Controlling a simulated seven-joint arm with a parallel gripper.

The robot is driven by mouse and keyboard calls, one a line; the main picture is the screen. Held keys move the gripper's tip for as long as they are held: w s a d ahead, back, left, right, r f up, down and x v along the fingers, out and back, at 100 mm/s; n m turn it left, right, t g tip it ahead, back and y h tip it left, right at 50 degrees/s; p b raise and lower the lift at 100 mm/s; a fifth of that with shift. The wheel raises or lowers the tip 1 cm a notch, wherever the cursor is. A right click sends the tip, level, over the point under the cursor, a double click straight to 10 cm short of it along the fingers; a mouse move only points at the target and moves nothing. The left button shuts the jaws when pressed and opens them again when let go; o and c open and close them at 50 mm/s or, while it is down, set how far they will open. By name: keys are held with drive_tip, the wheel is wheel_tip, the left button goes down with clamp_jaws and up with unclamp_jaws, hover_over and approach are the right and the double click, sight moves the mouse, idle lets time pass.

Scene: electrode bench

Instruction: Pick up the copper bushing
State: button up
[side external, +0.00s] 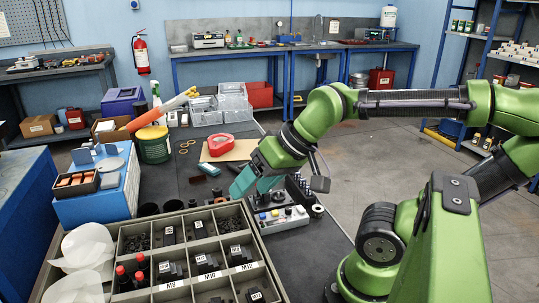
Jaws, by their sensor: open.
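My gripper (250,188) has teal fingers and hangs low over the dark bench, left of a grey control box. It is open, and I see nothing held between the fingers. I cannot single out the copper bushing for certain. Small copper-coloured rings (185,146) lie on the bench further back, left of the red tape dispenser. A small dark round piece with a paler centre (316,211) stands right of the control box. The bench just under the fingers is partly hidden by the gripper.
A compartment tray (190,218) of black parts fills the front. The control box (283,218) and a rack of dark bits (299,188) stand close right of my gripper. A blue box (110,200) and green tin (153,148) stand left. Some bare bench lies behind the gripper.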

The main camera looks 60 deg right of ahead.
drive_tip(key=w+d+f+m+g+h, duration=0.1)
drive_tip(key=w+d+f+m+g, duration=0.25)
drive_tip(key=w+d, duration=0.75)
drive_tip(key=w+d+f+m+g, duration=0.2)
drive_tip(key=w+d+g, duration=0.45)
drive_tip(key=w, duration=0.65)
drive_tip(key=shift+n+t, duration=0.25)
drive_tip(key=shift+t, duration=0.65)
drive_tip(key=shift+s+a+f, duration=0.1)
drive_tip(key=shift+s+f, duration=0.2)
drive_tip(key=shift+f, duration=2.45)
drive_tip(key=shift+s+d+f, duration=0.1)
drive_tip(key=shift+s+f, duration=0.2)
drive_tip(key=shift+f, duration=2.5)
drive_tip(key=shift+s+a+f, duration=0.1)
drive_tip(key=shift+s+f, duration=0.2)
drive_tip(key=shift+f, duration=2.45)
drive_tip(key=shift+c, duration=0.2)
